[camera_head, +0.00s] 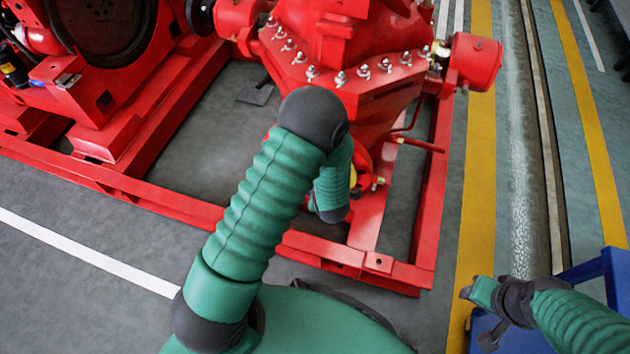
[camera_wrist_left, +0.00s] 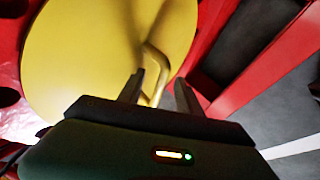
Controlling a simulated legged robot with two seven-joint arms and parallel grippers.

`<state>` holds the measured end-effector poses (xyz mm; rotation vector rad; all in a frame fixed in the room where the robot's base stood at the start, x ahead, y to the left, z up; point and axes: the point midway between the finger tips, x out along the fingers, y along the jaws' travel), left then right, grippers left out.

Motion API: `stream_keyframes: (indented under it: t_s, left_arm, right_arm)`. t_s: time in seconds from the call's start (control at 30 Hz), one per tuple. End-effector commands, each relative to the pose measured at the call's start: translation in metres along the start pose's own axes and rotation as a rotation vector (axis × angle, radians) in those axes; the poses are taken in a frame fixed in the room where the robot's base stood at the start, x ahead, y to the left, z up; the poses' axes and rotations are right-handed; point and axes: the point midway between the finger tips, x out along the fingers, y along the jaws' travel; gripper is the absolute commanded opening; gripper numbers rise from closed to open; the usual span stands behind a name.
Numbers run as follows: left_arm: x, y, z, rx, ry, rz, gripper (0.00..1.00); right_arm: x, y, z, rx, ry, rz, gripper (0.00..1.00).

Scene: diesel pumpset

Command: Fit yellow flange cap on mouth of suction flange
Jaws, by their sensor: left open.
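The yellow flange cap (camera_wrist_left: 95,50) fills the upper left of the left wrist view, a round disc with a bent handle (camera_wrist_left: 155,68). A red rim with dark holes, seemingly the suction flange (camera_wrist_left: 8,118), shows at the disc's left edge; I cannot tell whether the cap is fully seated. My left gripper (camera_wrist_left: 160,90) is open, its fingers on either side of the handle's lower end. In the head view my left arm hides the gripper, and only a sliver of the yellow cap (camera_head: 353,176) shows. My right gripper (camera_head: 478,315) is at the lower right, away from the pump; its jaws are unclear.
The red pump body (camera_head: 345,50) stands on a red base frame (camera_head: 330,250) just beyond my left arm. A blue stand (camera_head: 590,268) is at the lower right beside my right arm. Grey floor (camera_head: 70,200) is clear at the left.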

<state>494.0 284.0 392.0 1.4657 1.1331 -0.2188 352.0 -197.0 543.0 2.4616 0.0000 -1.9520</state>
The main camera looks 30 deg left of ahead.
Motion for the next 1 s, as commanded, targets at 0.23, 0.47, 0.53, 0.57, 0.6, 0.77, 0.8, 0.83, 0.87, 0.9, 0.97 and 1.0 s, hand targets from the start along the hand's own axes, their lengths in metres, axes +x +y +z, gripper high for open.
stream_keyframes:
  t_s: [0.23, 0.47, 0.53, 0.57, 0.6, 0.77, 0.8, 0.83, 0.87, 0.9, 0.97, 1.0]
  left_arm:
    - [-0.013, 0.009, 0.001, -0.004, -0.001, 0.016, 0.57]
    - [-0.027, 0.007, 0.0, -0.002, -0.001, 0.011, 0.57]
    - [-0.031, 0.006, 0.0, -0.002, -0.001, 0.01, 0.57]
    - [-0.033, 0.006, 0.0, -0.001, -0.001, 0.009, 0.57]
    - [-0.035, 0.005, 0.0, -0.001, -0.001, 0.009, 0.57]
    - [-0.045, 0.004, 0.0, -0.001, -0.001, 0.006, 0.57]
    - [-0.047, 0.004, 0.0, -0.002, -0.001, 0.006, 0.57]
    - [-0.049, 0.004, 0.0, -0.002, -0.001, 0.006, 0.57]
    - [-0.051, 0.004, 0.0, -0.002, -0.001, 0.005, 0.57]
    - [-0.053, 0.004, 0.0, -0.002, -0.001, 0.005, 0.57]
    - [-0.057, 0.004, 0.0, -0.001, -0.001, 0.005, 0.57]
    - [-0.059, 0.004, 0.0, -0.001, -0.001, 0.005, 0.57]
  right_arm:
    - [-0.01, 0.0, -0.002, 0.0, 0.0, 0.0, 0.45]
    - [-0.019, 0.0, -0.005, 0.0, 0.0, 0.0, 0.45]
    - [-0.022, 0.0, -0.005, 0.0, 0.0, 0.0, 0.45]
    - [-0.023, 0.0, -0.005, 0.0, 0.0, 0.0, 0.45]
    - [-0.025, 0.0, -0.006, 0.0, 0.0, 0.0, 0.45]
    - [-0.031, 0.0, -0.007, 0.0, 0.0, 0.0, 0.45]
    - [-0.033, 0.0, -0.008, 0.0, 0.0, 0.0, 0.45]
    - [-0.034, 0.0, -0.008, 0.0, 0.0, 0.0, 0.45]
    - [-0.035, 0.0, -0.008, 0.0, 0.0, 0.0, 0.45]
    - [-0.037, 0.0, -0.009, 0.0, 0.0, 0.0, 0.45]
    - [-0.039, 0.0, -0.009, 0.0, 0.0, 0.0, 0.45]
    - [-0.041, 0.0, -0.01, 0.0, 0.0, 0.0, 0.45]
